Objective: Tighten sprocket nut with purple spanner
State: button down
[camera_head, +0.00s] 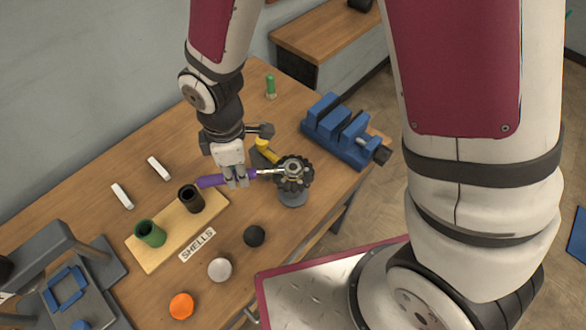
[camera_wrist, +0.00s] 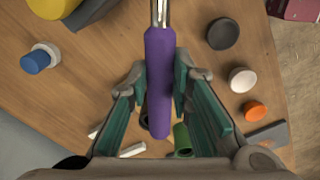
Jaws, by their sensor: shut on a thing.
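The purple spanner (camera_head: 212,181) lies level, with its purple handle in my gripper (camera_head: 236,183) and its metal end pointing right. My gripper is shut on the handle, which also shows between the fingers in the wrist view (camera_wrist: 159,85). The dark toothed sprocket (camera_head: 304,183) sits on a grey stand (camera_head: 292,199), with the metallic sprocket nut (camera_head: 293,167) on top. The spanner's metal end reaches the nut; I cannot tell whether its jaw fits around it. The spanner head and the sprocket are out of the wrist view.
A blue vise (camera_head: 340,130) stands at the right table edge. A yellow-and-dark tool or part (camera_head: 267,151) lies behind the spanner. A wooden SHELLS board (camera_head: 160,252) holds a green cup (camera_head: 150,233) and a black cup (camera_head: 190,198). Black, white and orange (camera_head: 181,306) round pieces lie in front.

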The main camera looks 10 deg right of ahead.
jog(key=shift+w+d+m, duration=0.15)
jog(key=shift+w+m, duration=0.7)
jog(key=shift+w, duration=0.05)
jog(key=shift+w+d+m, duration=0.15)
jog(key=shift+w+m, duration=0.7)
dwell(1.0)
jog(key=shift+w+d+m, duration=0.45)
jog(key=shift+w+m, duration=0.4)
jog(key=shift+w+d+m, duration=0.4)
jog(key=shift+w+m, duration=0.4)
jog(key=shift+m, duration=0.05)
dwell(0.8)
jog(key=shift+s+a+n, duration=0.35)
jog(key=shift+s+n, duration=0.25)
jog(key=shift+s, duration=0.05)
dwell(0.5)
jog(key=c, duration=2.1)
grip_release()
grip_shut()
